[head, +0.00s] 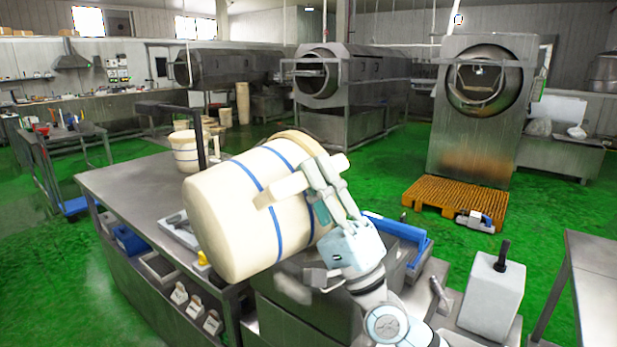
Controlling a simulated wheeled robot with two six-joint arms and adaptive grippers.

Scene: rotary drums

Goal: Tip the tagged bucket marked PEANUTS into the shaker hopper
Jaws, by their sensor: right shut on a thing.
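A large cream bucket (235,215) with blue bands is held up in the middle of the head view. It is tilted well over, with its base at the lower left and its rim end at the upper right. My right gripper (316,178) is shut on it at its right side, across a cream bar there. No tag or PEANUTS lettering can be read. A metal bin with a blue edge (410,240) is partly hidden behind my right arm; I cannot tell if it is the shaker hopper. My left gripper is not in view.
A steel bench (125,190) lies left of and below the held bucket. Another cream bucket (185,151) stands at its far end. An orange pallet (455,198) lies before a drum machine (475,130). A grey block with a black handle (490,297) stands right. Green floor is open beyond.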

